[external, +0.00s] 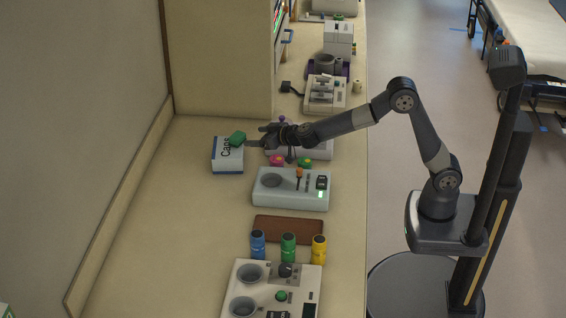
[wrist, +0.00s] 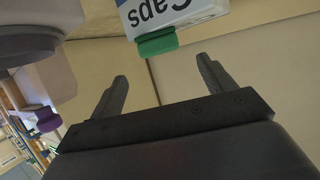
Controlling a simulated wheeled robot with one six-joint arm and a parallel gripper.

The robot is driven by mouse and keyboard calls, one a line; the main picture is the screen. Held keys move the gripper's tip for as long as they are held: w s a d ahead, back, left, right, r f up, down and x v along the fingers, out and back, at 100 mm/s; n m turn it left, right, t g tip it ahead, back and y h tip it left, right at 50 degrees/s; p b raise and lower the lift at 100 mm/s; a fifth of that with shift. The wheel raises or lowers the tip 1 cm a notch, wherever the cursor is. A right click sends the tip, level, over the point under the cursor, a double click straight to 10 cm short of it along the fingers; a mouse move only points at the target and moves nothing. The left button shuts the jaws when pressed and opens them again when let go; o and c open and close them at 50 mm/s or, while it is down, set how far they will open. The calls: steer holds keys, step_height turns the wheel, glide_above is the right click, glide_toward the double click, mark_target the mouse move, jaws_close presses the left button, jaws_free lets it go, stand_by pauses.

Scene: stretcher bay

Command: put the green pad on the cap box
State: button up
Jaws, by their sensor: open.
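The cap box (external: 227,158) is white with a blue band and the word "Caps", and it stands on the counter left of my gripper. The green pad (external: 238,138) rests on the cap box at its upper right edge. In the wrist view the green pad (wrist: 158,45) lies against the edge of the cap box (wrist: 175,12), ahead of my fingers. My gripper (external: 262,136) is open just right of the pad; in the wrist view its two fingers (wrist: 160,85) are spread with nothing between them.
A grey device with a round well (external: 290,188) stands nearer the camera. Pink (external: 277,160) and green (external: 305,162) knobs sit below my arm. A brown tray (external: 288,229) and blue, green and yellow bottles (external: 288,246) are further forward. The counter left of these is clear.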

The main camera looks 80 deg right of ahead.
mark_target(238, 135)
steer(key=shift+v, duration=1.25)
steer(key=p+x, duration=0.4)
steer(key=x, duration=0.6)
steer(key=shift+w+d, duration=0.1)
steer(key=shift+w, duration=0.1)
steer(key=shift+w+d+f, duration=0.25)
steer(key=shift+w+f, duration=0.05)
steer(key=shift+w, duration=0.3)
steer(key=shift+w+f, duration=0.1)
steer(key=shift+f, duration=0.15)
steer(key=shift+r, duration=0.15)
